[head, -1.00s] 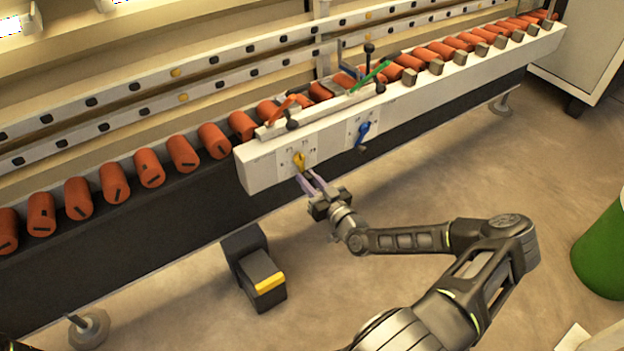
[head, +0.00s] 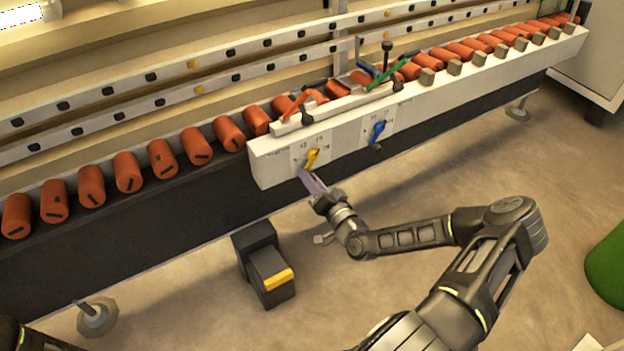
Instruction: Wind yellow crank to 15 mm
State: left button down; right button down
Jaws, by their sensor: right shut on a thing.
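The yellow crank (head: 312,157) sits on a white dial plate (head: 297,158) on the front of the white rail block. It slants, with its upper end to the upper right. The small numbers around it are too blurred to read surely. My right gripper (head: 307,177) comes from below, its pale purple fingers shut on the crank's lower end. The fingers partly hide that end. A blue crank (head: 379,131) is on a second dial plate to the right, untouched. My left gripper is out of view.
Rows of orange rollers (head: 126,172) line the conveyor on both sides of the block. A black pedal box with a yellow strip (head: 279,280) is on the floor below. A green bin is at right.

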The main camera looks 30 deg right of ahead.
dwell(0.3)
jog(key=c, duration=1.2)
grip_release()
jog(key=s+p, duration=0.1)
jog(key=s, duration=0.6)
jog(key=shift+s, duration=0.4)
jog(key=shift+a, duration=0.1)
